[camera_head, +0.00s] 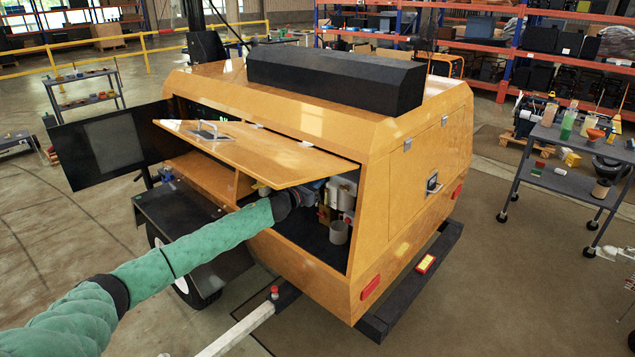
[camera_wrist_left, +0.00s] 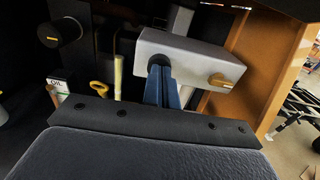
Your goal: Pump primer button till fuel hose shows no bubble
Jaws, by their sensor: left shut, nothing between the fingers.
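My left arm reaches in under the raised orange side panel of the light tower (camera_head: 415,195). My left gripper (camera_head: 312,187) is partly hidden in the open bay. In the left wrist view its blue fingers (camera_wrist_left: 162,88) are shut and empty, with their tips at a dark round part on a light grey block (camera_wrist_left: 195,60). I cannot tell whether they touch or press it, or whether this is the primer button. A brass-coloured knob (camera_wrist_left: 220,81) sticks out of the block. A pale upright tube (camera_wrist_left: 118,78) stands left; I cannot tell whether it is the fuel hose. No bubbles are discernible.
The raised panel (camera_head: 265,155) hangs close above my arm. A yellow-handled part (camera_wrist_left: 99,88) and a label reading OIL (camera_wrist_left: 55,83) are left of the fingers. A cart (camera_head: 570,175) stands at the right.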

